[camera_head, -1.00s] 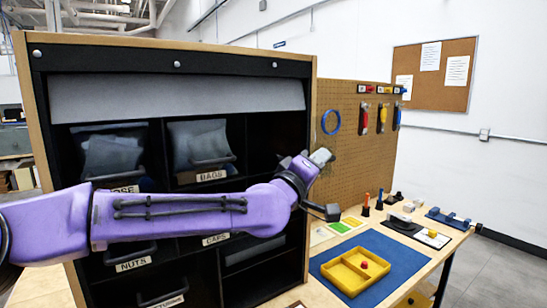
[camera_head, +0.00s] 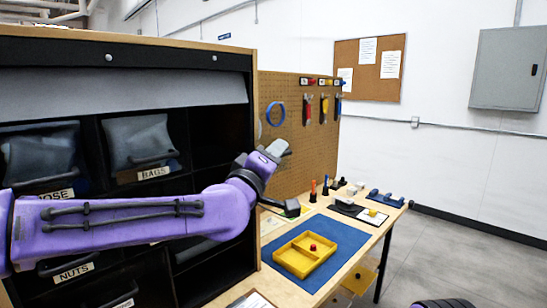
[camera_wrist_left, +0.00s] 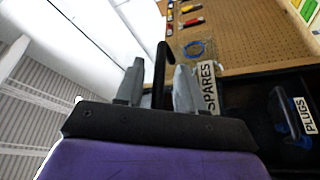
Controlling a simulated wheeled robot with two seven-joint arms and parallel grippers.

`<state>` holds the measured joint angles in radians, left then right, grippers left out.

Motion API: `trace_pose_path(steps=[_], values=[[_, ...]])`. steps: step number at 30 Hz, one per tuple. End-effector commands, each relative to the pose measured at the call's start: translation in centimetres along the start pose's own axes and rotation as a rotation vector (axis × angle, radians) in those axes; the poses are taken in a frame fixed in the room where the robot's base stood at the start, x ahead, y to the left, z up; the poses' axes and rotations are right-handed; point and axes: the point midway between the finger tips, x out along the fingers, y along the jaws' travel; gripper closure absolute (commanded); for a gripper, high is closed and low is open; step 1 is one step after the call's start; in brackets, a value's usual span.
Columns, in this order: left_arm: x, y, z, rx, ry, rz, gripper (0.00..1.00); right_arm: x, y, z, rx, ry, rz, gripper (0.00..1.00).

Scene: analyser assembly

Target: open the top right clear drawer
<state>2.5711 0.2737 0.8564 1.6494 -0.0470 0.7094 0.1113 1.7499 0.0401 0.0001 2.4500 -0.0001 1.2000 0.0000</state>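The clear drawer with the BAGS label (camera_head: 140,148) shows in the head view at the right of the HOSE drawer (camera_head: 40,160). Both look closed. My left gripper (camera_head: 275,152) reaches across the cabinet front to its right side, in front of the pegboard. In the left wrist view its two grey fingers (camera_wrist_left: 158,82) stand apart, with a thin black bent bar (camera_wrist_left: 160,72) between them. I cannot tell whether they touch it. The SPARES label (camera_wrist_left: 209,90) is close beside one finger, and the PLUGS label (camera_wrist_left: 306,115) is further right.
My left arm covers part of the cabinet (camera_head: 150,40), including the lower drawers near the NUTS label (camera_head: 73,272). A workbench with a blue mat (camera_head: 352,236) and a yellow tray (camera_head: 283,254) stands at the right. The floor (camera_head: 480,250) beyond is clear.

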Motion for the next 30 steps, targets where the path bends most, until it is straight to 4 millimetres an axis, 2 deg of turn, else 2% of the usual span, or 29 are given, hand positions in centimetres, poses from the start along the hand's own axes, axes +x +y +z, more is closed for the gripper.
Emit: trace_pose_path(steps=[5,12,16,21,30], values=[[-1.4,-0.1,0.1,0.000,-0.001,0.002,0.62,0.7,-0.1,0.3,0.000,0.000,0.000,0.71],[-7.2,-0.2,0.1,-0.001,0.001,0.003,0.62,2.5,-0.2,1.0,0.000,0.000,0.000,0.71],[-9.5,-0.1,0.0,0.000,0.000,0.002,0.62,2.9,-0.3,1.2,0.000,0.000,0.000,0.71],[-10.6,-0.1,0.0,0.000,0.000,0.000,0.62,3.0,-0.3,1.2,0.000,0.000,0.000,0.71],[-10.6,0.0,0.0,0.000,-0.001,0.000,0.62,3.0,-0.3,1.2,0.000,0.000,0.000,0.71]])
